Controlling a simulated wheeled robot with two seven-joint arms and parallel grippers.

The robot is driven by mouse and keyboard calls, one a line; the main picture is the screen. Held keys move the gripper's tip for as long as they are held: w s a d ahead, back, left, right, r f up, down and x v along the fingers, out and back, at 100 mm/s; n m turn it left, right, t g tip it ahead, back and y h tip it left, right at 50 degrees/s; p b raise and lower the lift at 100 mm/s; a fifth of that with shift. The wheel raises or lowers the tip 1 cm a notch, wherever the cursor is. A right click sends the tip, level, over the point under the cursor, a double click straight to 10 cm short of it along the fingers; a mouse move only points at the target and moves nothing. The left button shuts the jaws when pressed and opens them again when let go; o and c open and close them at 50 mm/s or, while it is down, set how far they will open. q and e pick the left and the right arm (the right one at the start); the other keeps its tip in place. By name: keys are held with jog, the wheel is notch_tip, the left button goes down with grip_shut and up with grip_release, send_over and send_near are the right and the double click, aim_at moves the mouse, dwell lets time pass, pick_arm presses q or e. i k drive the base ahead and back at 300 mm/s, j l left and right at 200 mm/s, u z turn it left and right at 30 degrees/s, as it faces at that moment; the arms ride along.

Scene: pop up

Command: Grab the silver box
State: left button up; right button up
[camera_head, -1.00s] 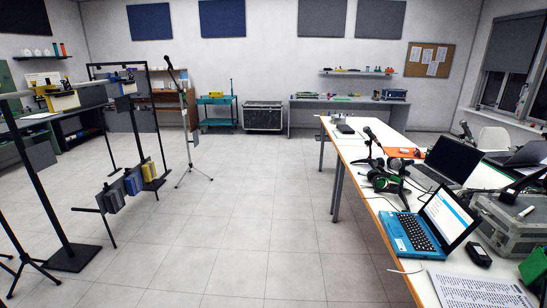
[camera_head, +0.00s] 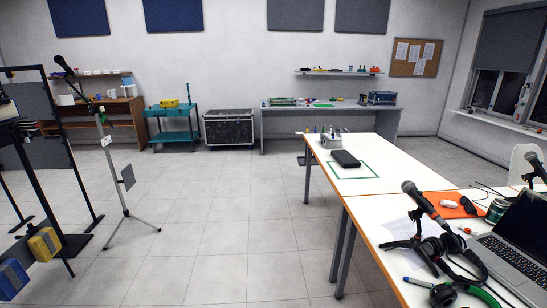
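A small silver-grey box (camera_head: 331,140) stands at the far left end of the white table, with small items at or on its top that are too small to make out. A flat black case (camera_head: 345,159) lies just in front of it, close by. The white table (camera_head: 385,183) runs from the far middle toward the lower right. Neither of my grippers shows in this view.
A microphone (camera_head: 426,207), headphones (camera_head: 440,248) and a laptop (camera_head: 515,250) crowd the near right table. Tripod stand (camera_head: 110,165) and black frames are at left. A black flight case (camera_head: 229,128) and teal cart (camera_head: 174,127) stand by the back wall. The middle floor is clear.

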aim_at(326, 139)
jog(key=i+z, duration=0.1)
jog(key=i, duration=0.5)
jog(key=i+j+z, duration=0.1)
jog(key=i, duration=0.5)
jog(key=i+j+z, duration=0.1)
jog(key=i, duration=0.5)
jog(key=i+j+z, duration=0.15)
jog(key=i, duration=0.45)
jog(key=j, duration=0.15)
